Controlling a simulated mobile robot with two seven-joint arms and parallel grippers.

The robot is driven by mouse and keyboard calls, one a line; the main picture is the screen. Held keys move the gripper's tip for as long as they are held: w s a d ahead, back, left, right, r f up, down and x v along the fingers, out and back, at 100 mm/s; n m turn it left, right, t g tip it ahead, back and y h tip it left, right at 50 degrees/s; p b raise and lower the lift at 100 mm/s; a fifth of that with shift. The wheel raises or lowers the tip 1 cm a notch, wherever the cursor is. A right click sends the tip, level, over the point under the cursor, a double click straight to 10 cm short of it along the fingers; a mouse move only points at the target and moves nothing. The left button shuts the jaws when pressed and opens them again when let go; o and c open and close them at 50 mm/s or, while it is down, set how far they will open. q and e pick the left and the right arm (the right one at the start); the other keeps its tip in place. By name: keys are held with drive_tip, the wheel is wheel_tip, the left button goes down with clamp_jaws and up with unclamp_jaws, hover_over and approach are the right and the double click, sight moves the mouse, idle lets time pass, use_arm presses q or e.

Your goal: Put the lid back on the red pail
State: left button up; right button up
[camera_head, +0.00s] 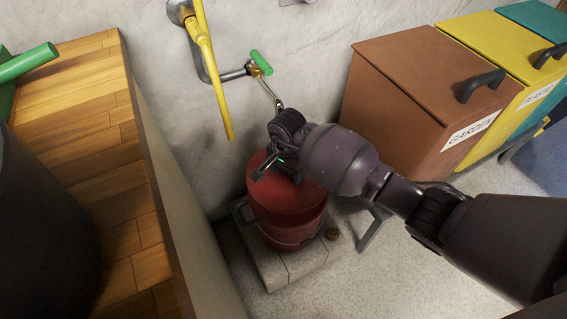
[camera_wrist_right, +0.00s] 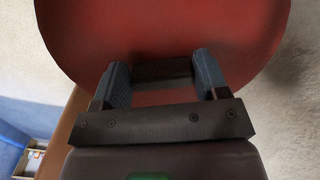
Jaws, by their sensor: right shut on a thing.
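The red pail (camera_head: 284,226) stands upright on a pale block against the wall. Its red lid (camera_head: 262,180) is over the pail's mouth; I cannot tell whether it is fully seated. My right gripper (camera_head: 277,167) is above the lid, shut on the dark handle at its middle. In the right wrist view the red lid (camera_wrist_right: 160,30) fills the upper middle, with the dark handle (camera_wrist_right: 162,70) between the two fingers of the right gripper (camera_wrist_right: 163,82). The gripper and wrist hide part of the lid in the head view. My left gripper is not in view.
A pipe with a green-handled tap (camera_head: 261,62) and a yellow rod (camera_head: 212,75) are on the wall behind the pail. Brown, yellow and teal bins (camera_head: 415,85) stand at the right. A wooden worktop (camera_head: 75,150) is at the left. A small brown round thing (camera_head: 332,234) lies beside the pail.

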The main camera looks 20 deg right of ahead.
sight(287, 178)
drive_tip(key=shift+s+f+b, duration=0.2)
drive_tip(key=shift+f+b, duration=0.25)
drive_tip(key=shift+f, duration=0.55)
wheel_tip(287, 178, down, 2)
drive_tip(key=shift+f+b, duration=0.1)
drive_tip(key=shift+b, duration=0.55)
drive_tip(key=shift+w+f+b, duration=0.1)
drive_tip(key=shift+f+b, duration=0.35)
drive_tip(key=shift+f, duration=0.5)
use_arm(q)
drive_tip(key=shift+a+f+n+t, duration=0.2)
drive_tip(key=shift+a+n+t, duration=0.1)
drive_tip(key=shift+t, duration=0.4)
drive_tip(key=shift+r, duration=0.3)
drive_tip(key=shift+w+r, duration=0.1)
use_arm(e)
drive_tip(key=shift+f, duration=0.2)
idle(0.3)
drive_tip(key=o, duration=1)
drive_tip(key=shift+o, duration=0.3)
use_arm(q)
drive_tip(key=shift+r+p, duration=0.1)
drive_tip(key=shift+p, duration=0.2)
use_arm(e)
drive_tip(key=shift+r, duration=0.1)
